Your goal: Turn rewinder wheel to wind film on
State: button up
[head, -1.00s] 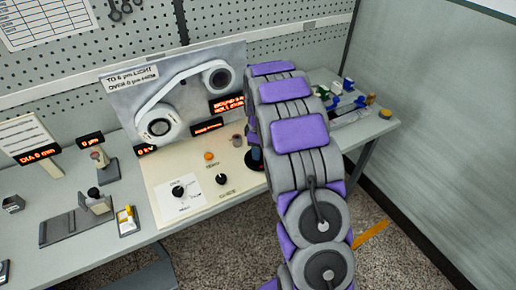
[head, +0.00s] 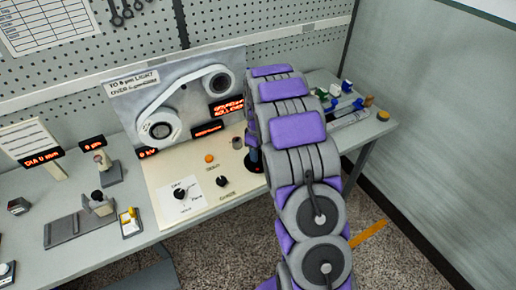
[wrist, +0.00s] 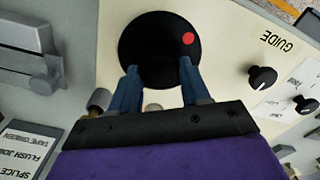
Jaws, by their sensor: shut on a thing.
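The rewinder wheel is a black disc (wrist: 160,38) with a red dot right of its middle in the wrist view. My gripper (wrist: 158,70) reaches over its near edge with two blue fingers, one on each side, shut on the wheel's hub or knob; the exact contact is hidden. In the head view my arm hides most of the gripper, and only a dark edge of the wheel (head: 255,162) shows left of it. White film runs between a lower left reel (head: 160,130) and an upper right reel (head: 218,82) on the grey panel.
The cream control plate (head: 215,200) bears an orange button (head: 209,158) and black knobs (head: 222,181). A grey block fixture (head: 78,225) and small stands sit at left. Coloured parts (head: 345,105) lie at the right end of the bench. A pegboard is behind.

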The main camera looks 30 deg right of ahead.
jog(key=m+p, duration=0.1)
jog(key=m, duration=0.1)
jog(key=m+p, duration=0.2)
jog(key=m, duration=0.1)
jog(key=shift+w+r+m+p, duration=0.15)
jog(key=shift+r+m+p, duration=0.1)
jog(key=shift+m+p, duration=0.05)
jog(key=m+p, duration=0.2)
jog(key=m, duration=0.3)
jog(key=shift+d+f, duration=0.1)
jog(key=shift+m, duration=0.3)
jog(key=o, duration=1.1)
jog(key=shift+f, duration=0.1)
jog(key=shift+c, duration=0.2)
notch_tip(320, 180, up, 17)
jog(key=p, duration=0.1)
jog(key=shift+p, duration=0.4)
